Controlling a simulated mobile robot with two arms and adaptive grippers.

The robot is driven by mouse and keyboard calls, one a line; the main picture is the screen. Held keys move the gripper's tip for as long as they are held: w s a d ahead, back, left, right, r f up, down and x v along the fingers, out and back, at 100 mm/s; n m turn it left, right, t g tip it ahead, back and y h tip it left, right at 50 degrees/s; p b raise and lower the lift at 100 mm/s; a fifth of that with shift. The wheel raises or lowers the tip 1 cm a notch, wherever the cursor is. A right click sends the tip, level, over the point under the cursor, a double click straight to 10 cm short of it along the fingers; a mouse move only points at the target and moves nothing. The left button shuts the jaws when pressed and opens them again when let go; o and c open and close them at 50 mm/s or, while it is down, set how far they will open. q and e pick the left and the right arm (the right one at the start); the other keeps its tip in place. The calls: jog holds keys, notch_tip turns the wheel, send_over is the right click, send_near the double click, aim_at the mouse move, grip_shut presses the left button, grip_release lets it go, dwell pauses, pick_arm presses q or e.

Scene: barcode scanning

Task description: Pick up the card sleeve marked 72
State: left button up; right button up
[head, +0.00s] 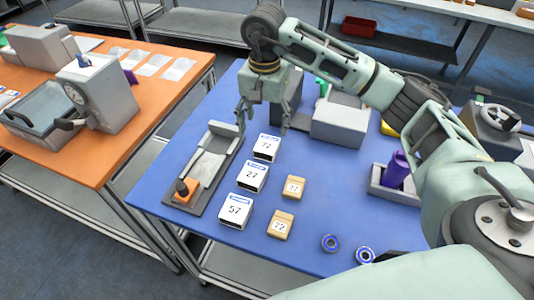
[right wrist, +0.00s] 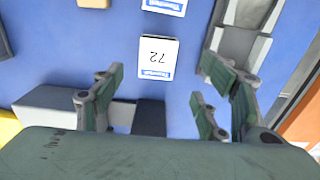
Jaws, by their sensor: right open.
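A white sleeve marked 72 (head: 266,148) with a blue label band lies on the blue table, at the far end of a row of white sleeves. It also shows upside down in the right wrist view (right wrist: 157,58), between the fingers of my right gripper (right wrist: 160,85). In the head view my right gripper (head: 263,118) is open and empty, above and a little behind this sleeve, apart from it. A tan box also marked 72 (head: 280,225) lies nearer the front. My left gripper is not in view.
White sleeves marked 27 (head: 252,177) and 57 (head: 236,211) and another tan box (head: 293,187) lie close by. A grey tray fixture (head: 208,165) stands left of the row. Grey equipment (head: 340,119) stands behind right; two ring-shaped parts (head: 330,243) lie in front.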

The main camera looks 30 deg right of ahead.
aim_at(266, 146)
jog(key=f+p, duration=0.1)
jog(key=f, duration=0.2)
jog(key=f+p, duration=0.2)
jog(key=f, duration=0.2)
jog(key=shift+s+d, duration=0.1)
jog(key=shift+s, duration=0.1)
jog(key=shift+f, duration=0.3)
jog(key=shift+c, duration=0.4)
jog(key=c, duration=0.8)
jog(key=shift+r, duration=0.1)
